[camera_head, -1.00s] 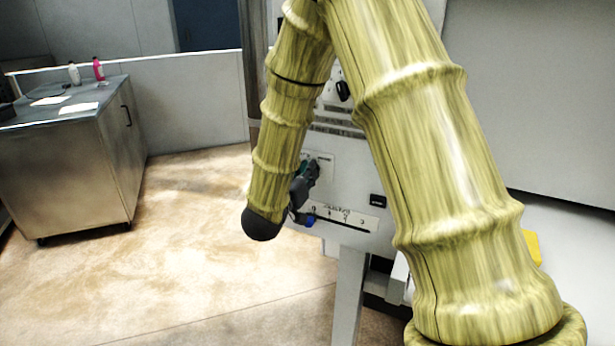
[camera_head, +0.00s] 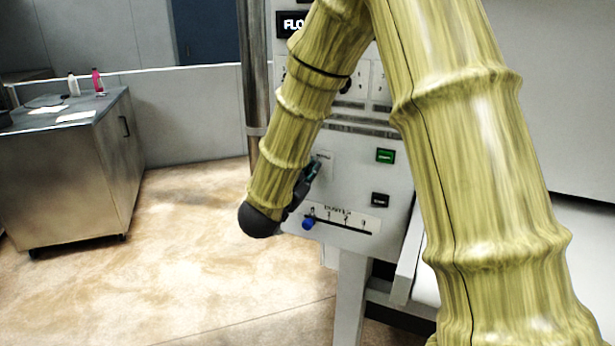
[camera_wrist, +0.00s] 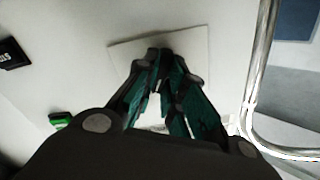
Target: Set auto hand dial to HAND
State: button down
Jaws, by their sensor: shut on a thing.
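My gripper (camera_head: 313,172) is at the front of the machine's control panel (camera_head: 345,205). Its fingers are closed together at a pale label plate (camera_head: 326,160). In the wrist view the dark fingers with green inner pads (camera_wrist: 165,62) meet over the square plate (camera_wrist: 190,52). The auto hand dial sits between the fingertips and is almost wholly hidden by them. Its setting cannot be read.
A green button (camera_head: 385,156) and a black stop button (camera_head: 380,200) are right of the gripper. A slider with a blue knob (camera_head: 308,223) lies just below. A vertical metal pole (camera_head: 255,90) stands left. A steel cabinet (camera_head: 70,180) is farther left, with open floor between.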

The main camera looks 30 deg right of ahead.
dwell(0.4)
jog(key=c, duration=1.5)
grip_release()
jog(key=shift+d+m, duration=0.1)
jog(key=shift+m, duration=0.2)
jog(key=v, duration=1.2)
jog(key=shift+f, duration=0.1)
